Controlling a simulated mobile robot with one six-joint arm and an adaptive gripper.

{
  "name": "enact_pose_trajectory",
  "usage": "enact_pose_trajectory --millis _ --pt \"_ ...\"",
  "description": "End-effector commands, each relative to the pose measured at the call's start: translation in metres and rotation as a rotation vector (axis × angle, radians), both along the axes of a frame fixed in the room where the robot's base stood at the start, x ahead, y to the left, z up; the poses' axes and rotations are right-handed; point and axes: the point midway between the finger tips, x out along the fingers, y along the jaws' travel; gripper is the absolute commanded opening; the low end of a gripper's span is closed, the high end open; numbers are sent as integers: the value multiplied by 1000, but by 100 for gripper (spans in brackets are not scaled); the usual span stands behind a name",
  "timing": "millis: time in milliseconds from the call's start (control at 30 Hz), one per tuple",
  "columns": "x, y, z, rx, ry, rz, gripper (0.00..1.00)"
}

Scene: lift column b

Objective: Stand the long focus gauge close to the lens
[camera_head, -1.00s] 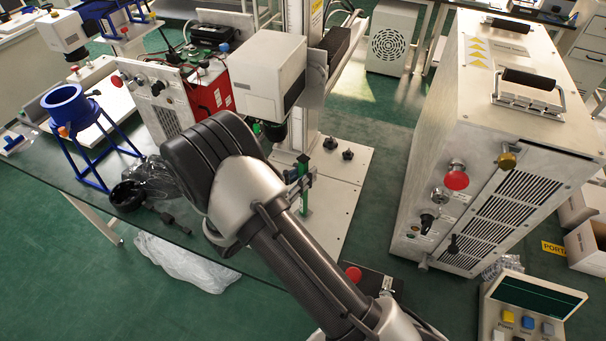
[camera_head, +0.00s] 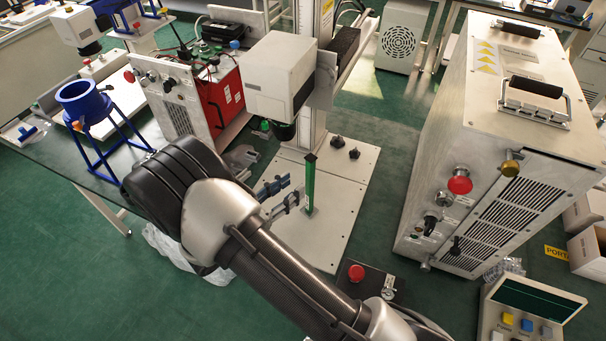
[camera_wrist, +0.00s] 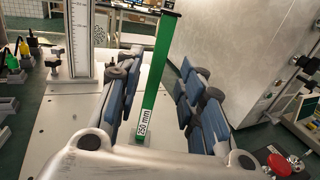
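The long focus gauge (camera_head: 310,185) is a thin green bar with a black top. It stands upright on the pale base plate (camera_head: 335,225), to the right of and nearer than the black lens (camera_head: 283,131) under the white scanner head (camera_head: 280,78). In the wrist view the gauge (camera_wrist: 155,75) shows a "250 mm" label near its foot. My gripper (camera_head: 293,188) is open, its blue-padded fingers just left of the gauge in the head view. In the wrist view the gauge appears in the gap between the fingers, with space on both sides. The lens is not visible there.
A ruled column (camera_head: 309,70) rises behind the gauge; it also shows in the wrist view (camera_wrist: 80,38). Two black knobs (camera_head: 346,147) sit on the plate. A red button box (camera_head: 357,273) lies in front. A large cabinet (camera_head: 490,150) stands right, a blue funnel stand (camera_head: 88,105) left.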

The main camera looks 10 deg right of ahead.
Motion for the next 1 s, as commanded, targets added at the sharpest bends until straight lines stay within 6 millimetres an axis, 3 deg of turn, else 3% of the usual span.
enact_pose_trajectory --millis 200,467,567,667,800,1000 --pt "-17 29 1 -1 -1 1 36" --pt "-22 33 3 9 -4 -13 36" --pt "-23 21 18 63 -21 -73 36" --pt "-31 -4 46 175 -57 -196 36" --pt "-58 -46 88 394 -135 -422 36" --pt "-111 -86 132 731 -286 -720 36"
